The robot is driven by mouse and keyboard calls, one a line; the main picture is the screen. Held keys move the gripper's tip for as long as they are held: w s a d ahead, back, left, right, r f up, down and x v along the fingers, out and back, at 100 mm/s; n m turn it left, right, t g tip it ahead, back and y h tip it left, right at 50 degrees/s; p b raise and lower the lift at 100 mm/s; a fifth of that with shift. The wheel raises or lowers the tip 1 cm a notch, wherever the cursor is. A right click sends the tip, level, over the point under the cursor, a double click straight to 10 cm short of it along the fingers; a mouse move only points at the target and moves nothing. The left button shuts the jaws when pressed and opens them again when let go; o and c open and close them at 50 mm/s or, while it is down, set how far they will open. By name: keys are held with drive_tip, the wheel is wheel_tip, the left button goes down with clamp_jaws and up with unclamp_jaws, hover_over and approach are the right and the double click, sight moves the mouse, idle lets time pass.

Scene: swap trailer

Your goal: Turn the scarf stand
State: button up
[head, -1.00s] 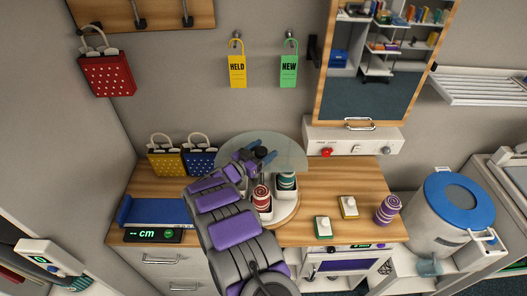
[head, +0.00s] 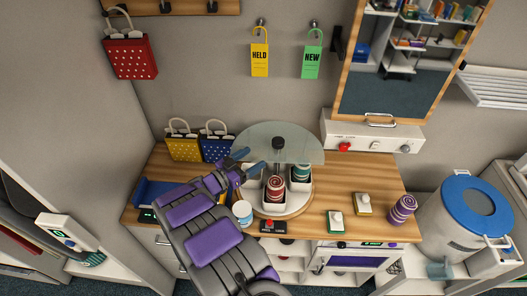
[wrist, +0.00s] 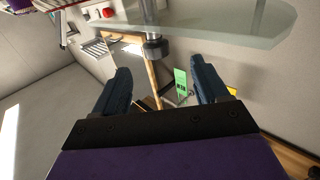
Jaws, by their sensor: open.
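The scarf stand stands on the wooden counter. It has a glass disc (head: 270,140) on top, a central post with a dark knob (head: 278,143), and a round white base (head: 292,212). White bins on it hold a red striped scarf roll (head: 274,189) and a teal one (head: 301,172). My gripper (head: 258,161) is open and empty at the left of the stand, near the disc's front edge. In the wrist view, the post (wrist: 154,45) and glass disc (wrist: 215,30) show beyond my open fingers (wrist: 162,78). I cannot tell whether anything touches.
A light blue roll (head: 242,213) and a red button box (head: 273,226) are at the counter's front edge. Yellow (head: 183,147) and blue bags (head: 216,147) stand behind left.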

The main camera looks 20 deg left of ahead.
drive_tip(key=shift+v, duration=2.1)
